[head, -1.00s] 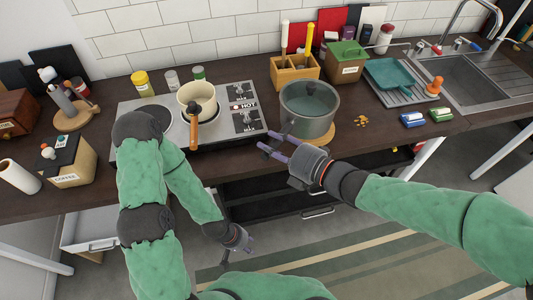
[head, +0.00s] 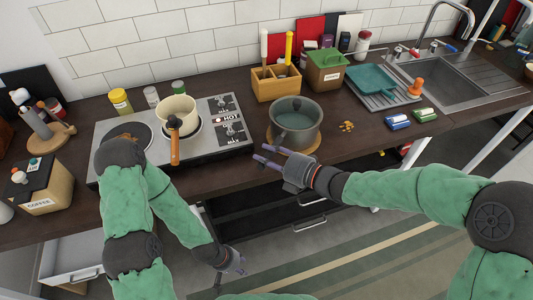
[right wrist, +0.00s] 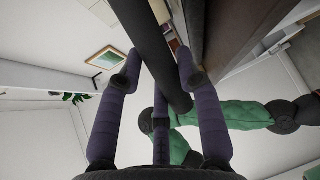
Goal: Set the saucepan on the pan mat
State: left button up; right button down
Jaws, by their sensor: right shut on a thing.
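The grey saucepan (head: 295,122) is upright over the round wooden pan mat (head: 312,147) on the counter, right of the hob. The mat's rim shows around its base; I cannot tell whether a small gap remains beneath. My right gripper (head: 262,153) is at the saucepan's near left side, shut on its dark handle. In the right wrist view the dark handle (right wrist: 160,60) runs between the fingers. My left gripper (head: 238,264) hangs low in front of the counter, away from the saucepan; its jaw opening is unclear.
A cream pan (head: 177,112) with an orange handle stands on the hob (head: 215,138). A wooden utensil box (head: 276,84) and green-lidded box (head: 326,75) are behind the saucepan. Nuts (head: 346,126), a teal tray (head: 383,82) and sponges lie to the right.

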jog(key=shift+w+f, duration=0.1)
jog(key=shift+f, duration=0.2)
jog(key=c, duration=0.9)
grip_release()
jog(key=shift+f, duration=0.2)
jog(key=shift+o, duration=0.2)
jog(key=p+v, duration=0.3)
jog(key=v, duration=0.9)
jog(key=w+d+f+m+g+h, duration=0.1)
jog(key=w+f+m+h, duration=0.15)
jog(key=f+m, duration=0.65)
jog(key=w+d+f+m+h, duration=0.1)
jog(key=f+m+h, duration=0.3)
jog(key=f+m, duration=0.55)
jog(key=s+a+f+m+g+h, duration=0.2)
jog(key=s+f+m+g, duration=0.5)
jog(key=s+f+m, duration=0.7)
notch_tip(320, 180, down, 4)
jog(key=s, duration=0.2)
jog(key=shift+s+g+h, duration=0.25)
jog(key=shift+g+h, duration=0.1)
jog(key=shift+g, duration=0.05)
